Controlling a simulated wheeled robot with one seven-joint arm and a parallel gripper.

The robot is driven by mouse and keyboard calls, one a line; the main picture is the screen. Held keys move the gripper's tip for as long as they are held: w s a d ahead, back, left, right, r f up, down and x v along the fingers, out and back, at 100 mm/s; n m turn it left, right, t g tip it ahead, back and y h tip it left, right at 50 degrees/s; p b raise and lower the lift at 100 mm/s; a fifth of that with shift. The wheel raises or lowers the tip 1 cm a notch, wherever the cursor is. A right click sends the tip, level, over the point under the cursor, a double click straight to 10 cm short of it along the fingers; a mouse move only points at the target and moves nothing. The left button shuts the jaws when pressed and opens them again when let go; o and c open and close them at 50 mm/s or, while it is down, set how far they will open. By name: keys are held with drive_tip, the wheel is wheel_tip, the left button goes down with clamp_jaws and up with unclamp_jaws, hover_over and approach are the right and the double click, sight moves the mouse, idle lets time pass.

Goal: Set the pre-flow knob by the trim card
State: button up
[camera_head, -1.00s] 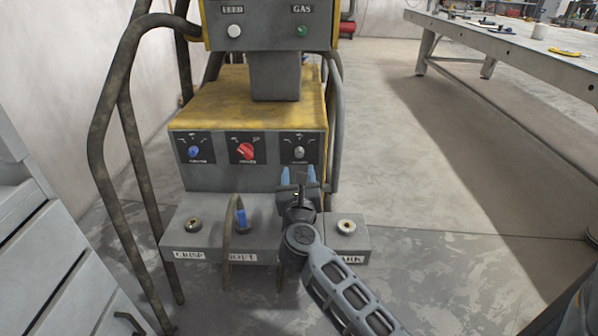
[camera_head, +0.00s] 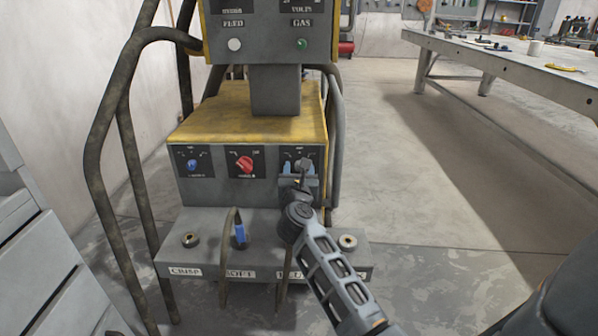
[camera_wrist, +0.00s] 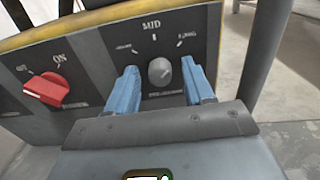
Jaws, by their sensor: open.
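The grey knob (camera_head: 304,164) is the right one of three on the welder's front panel. In the wrist view the grey knob (camera_wrist: 160,71) sits under a "MID" mark, with smaller blurred marks to either side; its pointer direction is hard to read. My gripper (camera_wrist: 162,84) is open, its blue fingers on the left and right of the grey knob with gaps showing. In the head view my gripper (camera_head: 297,172) overlaps the knob's lower part. The label under the knob is too blurred to read surely. I cannot make out a trim card.
A red knob (camera_head: 244,164) and a blue knob (camera_head: 193,165) are to the left. Below, a shelf (camera_head: 210,257) has sockets, labels such as "CRISP", and a blue plug (camera_head: 240,235) on a cable. A workbench (camera_head: 500,55) stands at right; the floor between is clear.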

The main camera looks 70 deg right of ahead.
clamp_jaws()
idle(0.4)
drive_tip(key=shift+r+p, duration=0.1)
drive_tip(key=shift+p, duration=0.4)
drive_tip(key=shift+n+p, duration=8.6)
drive_tip(key=shift+n, duration=1.3)
